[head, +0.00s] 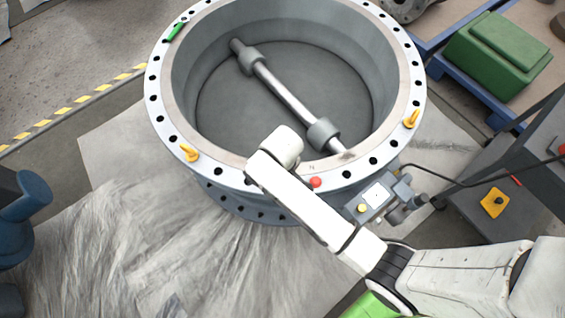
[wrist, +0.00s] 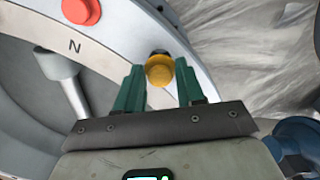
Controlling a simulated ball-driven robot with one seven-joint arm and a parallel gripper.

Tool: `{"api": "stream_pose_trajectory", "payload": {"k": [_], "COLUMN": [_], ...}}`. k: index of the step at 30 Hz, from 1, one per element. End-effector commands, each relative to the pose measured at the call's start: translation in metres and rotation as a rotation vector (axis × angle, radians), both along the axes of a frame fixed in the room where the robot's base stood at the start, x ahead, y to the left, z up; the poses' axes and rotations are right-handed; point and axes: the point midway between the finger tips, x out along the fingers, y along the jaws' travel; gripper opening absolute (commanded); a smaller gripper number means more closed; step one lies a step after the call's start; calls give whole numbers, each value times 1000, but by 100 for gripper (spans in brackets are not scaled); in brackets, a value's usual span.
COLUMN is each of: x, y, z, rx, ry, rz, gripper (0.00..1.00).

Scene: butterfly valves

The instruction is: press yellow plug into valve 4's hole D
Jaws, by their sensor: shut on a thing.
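In the wrist view, my gripper (wrist: 160,66) has its green fingers shut on a yellow plug (wrist: 160,75). The plug is over the pale flange near its outer edge. A dark round patch shows just beyond the plug; I cannot tell whether the plug's end is in a hole. The valve is a large grey ring with a pale, bolt-holed flange (head: 158,122) in the head view. I cannot read a hole D label; a letter N (wrist: 75,46) is marked on the flange.
A red plug (head: 316,183) stands on the near rim. Yellow fittings stand at the rim's left (head: 190,153) and right (head: 411,119). A green piece (head: 178,30) lies on the far left rim. A shaft (head: 285,95) crosses the bore. A grey box (head: 372,200) adjoins the valve.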

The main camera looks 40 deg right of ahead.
Motion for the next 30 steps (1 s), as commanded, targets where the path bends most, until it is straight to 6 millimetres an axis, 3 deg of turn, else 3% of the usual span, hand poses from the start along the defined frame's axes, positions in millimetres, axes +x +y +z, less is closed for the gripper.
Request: {"api": "stream_pose_trajectory", "payload": {"k": [30], "x": [0], "y": [0], "z": [-14], "rx": [0], "ry": [0], "rz": [0], "gripper": [8]}}
